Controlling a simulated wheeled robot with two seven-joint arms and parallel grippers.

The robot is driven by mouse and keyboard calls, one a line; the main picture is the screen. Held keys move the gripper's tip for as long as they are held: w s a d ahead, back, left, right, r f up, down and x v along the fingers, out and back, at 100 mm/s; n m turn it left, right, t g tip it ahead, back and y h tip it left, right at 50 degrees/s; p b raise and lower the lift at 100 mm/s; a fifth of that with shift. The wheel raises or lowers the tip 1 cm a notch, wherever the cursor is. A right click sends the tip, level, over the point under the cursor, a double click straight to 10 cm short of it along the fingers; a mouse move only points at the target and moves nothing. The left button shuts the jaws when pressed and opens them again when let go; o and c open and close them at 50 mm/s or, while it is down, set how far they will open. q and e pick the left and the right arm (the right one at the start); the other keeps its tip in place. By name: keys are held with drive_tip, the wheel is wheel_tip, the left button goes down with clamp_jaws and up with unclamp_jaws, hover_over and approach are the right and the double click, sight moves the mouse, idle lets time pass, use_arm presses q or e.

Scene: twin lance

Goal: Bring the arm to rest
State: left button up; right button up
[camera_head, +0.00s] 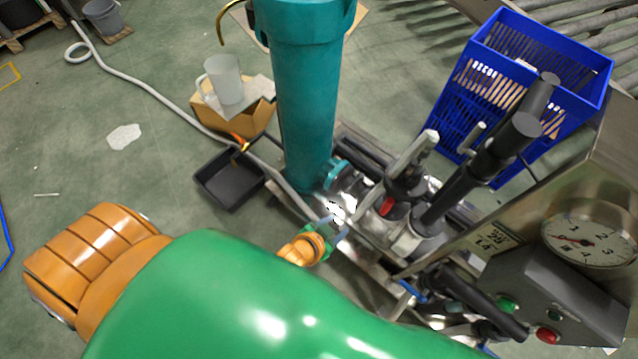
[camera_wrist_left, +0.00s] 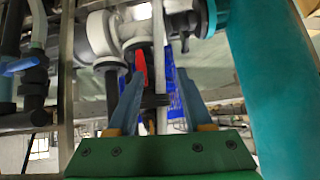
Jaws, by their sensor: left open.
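My left arm (camera_head: 230,300), green with orange joints, stretches across the bottom of the head view. Its gripper (camera_head: 336,226) is small there, at the metal base of the pump unit, close to the teal column (camera_head: 303,110). In the left wrist view the two blue-grey fingers (camera_wrist_left: 158,85) stand apart. A thin pale upright bar shows between them in the picture; I cannot tell its depth or whether it touches. A red valve handle (camera_head: 388,207) is right of the gripper; it also shows in the left wrist view (camera_wrist_left: 141,68). My right gripper is out of view.
A gauge panel (camera_head: 587,242) with buttons and dark upright fittings (camera_head: 480,160) crowd the right. A blue crate (camera_head: 462,112) stands behind. A black tray (camera_head: 229,179) and a jug (camera_head: 224,80) on cardboard lie left of the column. Open green floor is at far left.

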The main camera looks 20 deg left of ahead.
use_arm(q)
drive_tip(key=shift+s+a+f, duration=0.1)
drive_tip(key=shift+a+f, duration=0.05)
drive_tip(key=shift+f, duration=0.25)
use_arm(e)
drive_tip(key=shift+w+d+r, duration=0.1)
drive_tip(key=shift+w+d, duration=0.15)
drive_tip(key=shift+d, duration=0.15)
